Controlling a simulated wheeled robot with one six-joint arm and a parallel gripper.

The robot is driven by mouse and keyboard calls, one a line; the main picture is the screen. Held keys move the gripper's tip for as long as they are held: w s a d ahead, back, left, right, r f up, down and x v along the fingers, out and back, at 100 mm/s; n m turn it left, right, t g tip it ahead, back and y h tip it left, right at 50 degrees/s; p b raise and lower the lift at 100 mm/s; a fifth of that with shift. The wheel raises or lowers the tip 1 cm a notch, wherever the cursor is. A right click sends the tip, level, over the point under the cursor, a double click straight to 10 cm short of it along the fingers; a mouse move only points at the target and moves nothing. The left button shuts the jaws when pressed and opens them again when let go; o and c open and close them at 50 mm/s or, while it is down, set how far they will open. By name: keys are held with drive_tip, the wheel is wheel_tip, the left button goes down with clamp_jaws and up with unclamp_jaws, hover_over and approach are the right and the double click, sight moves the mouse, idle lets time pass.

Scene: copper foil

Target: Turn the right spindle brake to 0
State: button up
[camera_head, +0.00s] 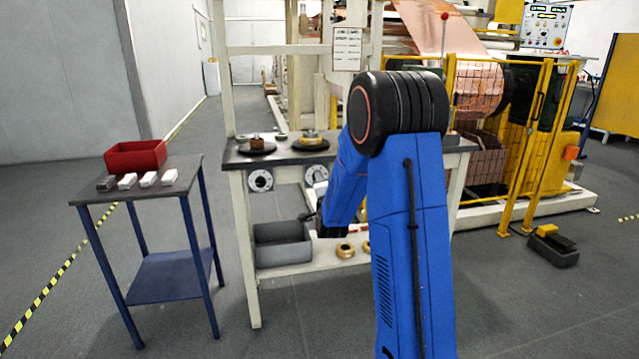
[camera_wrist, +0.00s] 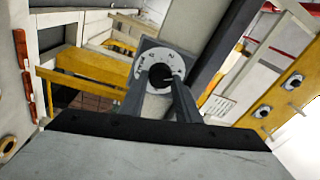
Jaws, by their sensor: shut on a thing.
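The right spindle brake is a round white dial (camera_head: 315,173) on the front of the workbench, partly hidden behind my arm in the head view. In the wrist view its white dial face (camera_wrist: 178,62) sits on a grey square plate with a dark knob (camera_wrist: 160,73) at its centre. My gripper (camera_wrist: 161,88) has one finger on each side of this knob and is shut on it. The dial marks are too small and blurred to read, so I cannot tell the setting. The left brake dial (camera_head: 261,181) is on the bench front to the left.
The workbench top (camera_head: 290,153) carries spindle parts. A grey bin (camera_head: 283,256) and brass rings (camera_head: 345,250) are on its lower shelf. A small table (camera_head: 150,187) with a red bin (camera_head: 135,155) stands left. A yellow fence (camera_head: 540,120) is right. Floor between table and bench is free.

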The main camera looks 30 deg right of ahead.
drive_tip(key=shift+s+n+t+y, duration=0.1)
drive_tip(key=shift+n+y, duration=0.55)
drive_tip(key=shift+n, duration=3.4)
drive_tip(key=shift+w+n+t+y, duration=0.1)
drive_tip(key=shift+n+y, duration=0.5)
drive_tip(key=shift+n, duration=3.4)
drive_tip(key=shift+s+n+t+y, duration=0.1)
drive_tip(key=shift+n+y, duration=0.55)
drive_tip(key=shift+n, duration=3.4)
drive_tip(key=o, duration=1)
drive_tip(key=shift+r, duration=0.1)
drive_tip(key=shift+o, duration=0.2)
drive_tip(key=shift+s, duration=0.1)
